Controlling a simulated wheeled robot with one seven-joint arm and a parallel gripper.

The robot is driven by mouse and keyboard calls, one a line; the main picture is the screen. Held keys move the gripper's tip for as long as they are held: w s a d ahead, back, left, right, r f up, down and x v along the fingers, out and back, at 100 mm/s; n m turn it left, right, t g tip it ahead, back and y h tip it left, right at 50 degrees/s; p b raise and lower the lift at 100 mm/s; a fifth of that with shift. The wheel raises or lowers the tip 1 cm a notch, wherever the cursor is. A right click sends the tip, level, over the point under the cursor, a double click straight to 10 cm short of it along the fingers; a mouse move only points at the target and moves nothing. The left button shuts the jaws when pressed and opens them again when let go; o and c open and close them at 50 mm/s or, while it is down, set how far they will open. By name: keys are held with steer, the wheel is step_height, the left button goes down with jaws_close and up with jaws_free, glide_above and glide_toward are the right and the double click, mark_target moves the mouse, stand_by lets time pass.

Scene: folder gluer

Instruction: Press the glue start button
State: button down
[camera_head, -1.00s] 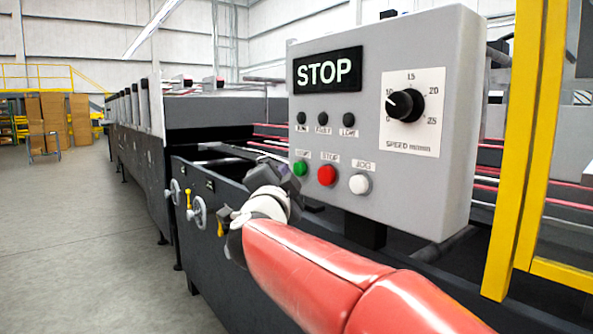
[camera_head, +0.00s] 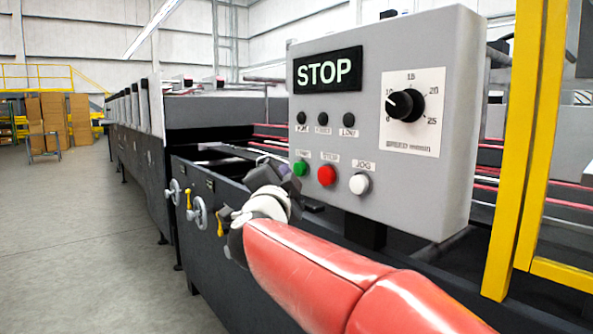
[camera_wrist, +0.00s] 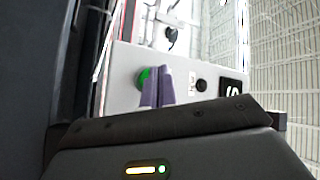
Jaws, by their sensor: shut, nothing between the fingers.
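A grey control box (camera_head: 400,190) carries a row of three buttons: a green one (camera_head: 300,168) at the left, a red one (camera_head: 327,175) and a white one (camera_head: 360,184) marked JOG. The small labels above the green and red buttons are blurred. The display (camera_head: 328,70) reads STOP. My gripper (camera_head: 284,172) is beside the green button at the box's lower left. In the wrist view my shut, empty purple fingers (camera_wrist: 157,84) reach up to the green button (camera_wrist: 144,78) and partly cover it. I cannot tell whether they touch it.
A speed dial (camera_head: 404,105) and three dark indicators (camera_head: 323,118) sit higher on the box. A yellow frame post (camera_head: 520,150) stands at the right. The dark machine with handwheels (camera_head: 199,212) runs along below and behind my arm. The floor (camera_head: 80,230) at the left is clear.

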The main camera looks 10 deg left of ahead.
steer(key=shift+w+d, duration=0.25)
steer(key=shift+w+d, duration=0.35)
steer(key=shift+w, duration=0.05)
stand_by(1.0)
steer(key=shift+s+a, duration=0.6)
steer(key=shift+s, duration=0.1)
steer(key=shift+s+a+p, duration=0.65)
steer(key=shift+s+a, duration=1)
steer(key=shift+s, duration=0.25)
